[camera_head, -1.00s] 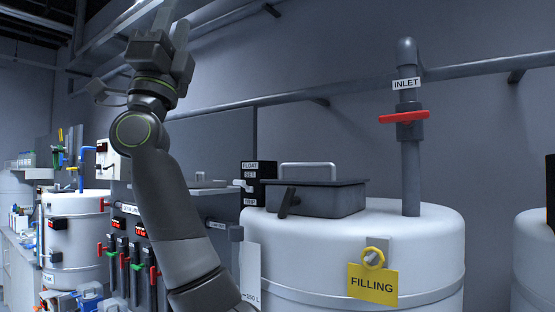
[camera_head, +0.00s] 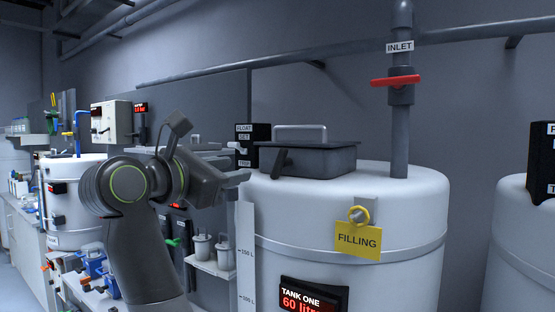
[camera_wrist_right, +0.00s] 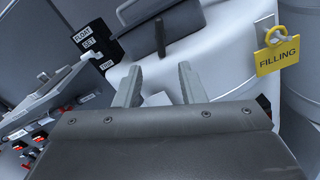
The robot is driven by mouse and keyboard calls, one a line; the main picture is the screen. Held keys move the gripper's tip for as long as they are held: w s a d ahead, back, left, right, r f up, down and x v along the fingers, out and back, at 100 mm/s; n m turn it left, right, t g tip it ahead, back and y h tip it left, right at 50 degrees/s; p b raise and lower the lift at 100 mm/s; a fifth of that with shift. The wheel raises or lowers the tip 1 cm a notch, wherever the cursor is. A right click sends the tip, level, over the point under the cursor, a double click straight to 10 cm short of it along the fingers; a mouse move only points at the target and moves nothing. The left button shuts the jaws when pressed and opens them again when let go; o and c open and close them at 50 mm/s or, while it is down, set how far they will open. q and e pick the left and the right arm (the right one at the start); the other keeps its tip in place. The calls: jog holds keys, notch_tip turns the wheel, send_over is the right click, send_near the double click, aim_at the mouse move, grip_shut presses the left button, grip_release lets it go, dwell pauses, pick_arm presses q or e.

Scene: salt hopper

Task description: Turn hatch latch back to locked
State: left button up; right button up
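The hatch (camera_head: 325,158) is a dark grey lidded box with a light bar handle on top of the white tank. Its latch (camera_head: 281,163) is a short dark lever on the front left, tilted in the head view. In the right wrist view the latch (camera_wrist_right: 160,37) stands nearly upright, beyond the fingertips. My right gripper (camera_head: 240,178) is left of the tank's upper edge, below and left of the latch and apart from it. In the wrist view its two fingers (camera_wrist_right: 158,76) are spread with nothing between them. My left gripper is not in view.
A yellow FILLING tag (camera_head: 358,240) hangs on the tank front. A black float-set box (camera_head: 252,146) stands left of the hatch. Another tank (camera_head: 510,240) is at the right.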

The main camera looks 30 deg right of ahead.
aim_at(278, 160)
jog(key=p+x, duration=0.6)
jog(key=x, duration=0.9)
jog(key=shift+s+d+r, duration=0.1)
jog(key=shift+d+r, duration=0.05)
jog(key=shift+r, duration=0.05)
jog(key=shift+w+d+f, duration=0.15)
jog(key=shift+w+d, duration=0.1)
jog(key=shift+d, duration=0.25)
grip_shut()
